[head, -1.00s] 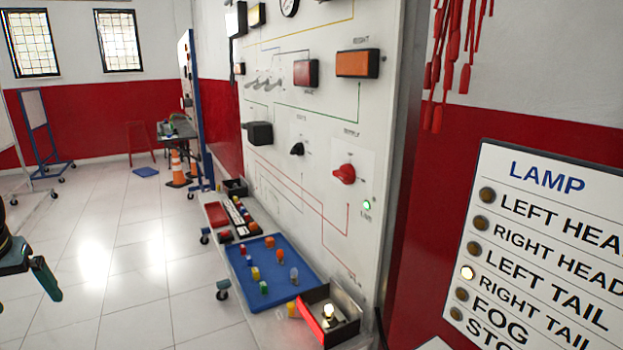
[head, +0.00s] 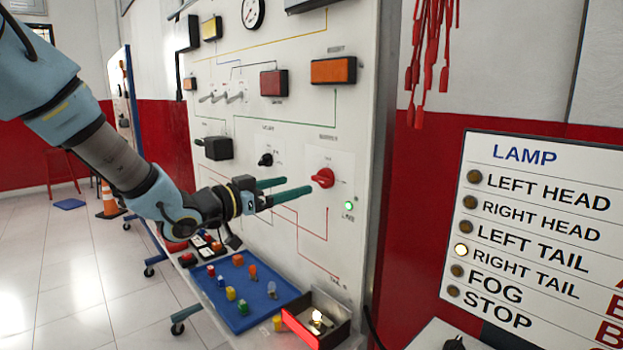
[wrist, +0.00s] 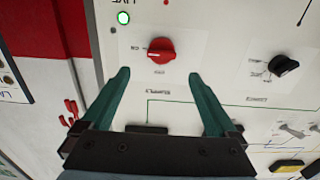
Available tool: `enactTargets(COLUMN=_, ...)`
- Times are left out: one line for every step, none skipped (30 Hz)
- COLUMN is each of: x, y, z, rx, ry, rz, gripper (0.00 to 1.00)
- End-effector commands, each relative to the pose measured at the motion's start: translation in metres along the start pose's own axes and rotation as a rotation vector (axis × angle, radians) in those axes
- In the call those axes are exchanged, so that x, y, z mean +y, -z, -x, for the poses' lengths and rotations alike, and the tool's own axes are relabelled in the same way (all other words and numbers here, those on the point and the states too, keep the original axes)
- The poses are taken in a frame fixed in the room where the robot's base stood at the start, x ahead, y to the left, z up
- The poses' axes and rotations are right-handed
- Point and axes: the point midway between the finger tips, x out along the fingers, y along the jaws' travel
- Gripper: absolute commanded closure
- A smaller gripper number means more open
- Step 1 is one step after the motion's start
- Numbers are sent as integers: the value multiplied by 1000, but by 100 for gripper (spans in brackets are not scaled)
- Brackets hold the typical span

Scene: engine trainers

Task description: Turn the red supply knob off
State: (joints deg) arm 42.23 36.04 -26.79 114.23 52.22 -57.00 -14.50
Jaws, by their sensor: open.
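The red supply knob (head: 322,178) sits on a white plate on the upright panel, and a green lamp (head: 349,206) glows below and right of it. In the wrist view the red knob (wrist: 161,50) lies between and beyond the fingertips, with its pointer toward the left-hand label; the green lamp (wrist: 123,18) is lit there too. My gripper (head: 300,187) is open and empty, its two green fingers pointing at the panel just left of the knob in the head view. In the wrist view my gripper (wrist: 163,85) shows a clear gap around the knob. I see no contact.
A black knob (head: 265,160) is left of the red one. A black box (head: 214,148) and toggle switches (head: 222,97) are farther left. A blue tray (head: 236,314) with small parts lies below, beside a box with a lit bulb (head: 317,316). A lamp board (head: 538,225) stands right.

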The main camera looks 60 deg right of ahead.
Motion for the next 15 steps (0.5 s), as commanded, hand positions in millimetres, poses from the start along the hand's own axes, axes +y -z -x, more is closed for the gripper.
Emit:
enactTargets(x=0, y=3, z=-11, rx=1, ry=-2, rz=1, gripper=6)
enactTargets(x=1, y=3, z=-17, rx=0, ry=-3, rz=1, gripper=6)
enactTargets(x=1, y=3, z=-25, rx=0, ry=-2, rz=1, gripper=6)
enactTargets(x=1, y=3, z=-30, rx=-1, ry=-1, rz=2, gripper=6)
enactTargets(x=0, y=3, z=-36, rx=-1, ry=-1, rz=2, gripper=6)
enactTargets(x=0, y=3, z=-42, rx=0, ry=0, rz=2, gripper=6)
enactTargets(x=0, y=3, z=-48, rx=0, ry=0, rz=1, gripper=6)
enactTargets(x=0, y=2, z=-52, rx=-1, ry=-1, rz=1, gripper=6)
enactTargets(x=0, y=2, z=-58, rx=-1, ry=1, rz=0, gripper=6)
enactTargets(x=-1, y=2, z=-61, rx=-2, ry=1, rz=0, gripper=6)
enactTargets(x=-1, y=2, z=-64, rx=-2, ry=1, rz=0, gripper=6)
enactTargets(x=-1, y=2, z=-68, rx=-1, ry=2, rz=0, gripper=6)
enactTargets(x=-1, y=1, z=-71, rx=-1, ry=2, rz=0, gripper=6)
enactTargets(x=-1, y=1, z=-72, rx=-1, ry=2, rz=0, gripper=6)
enactTargets(x=-1, y=1, z=-74, rx=-1, ry=3, rz=0, gripper=6)
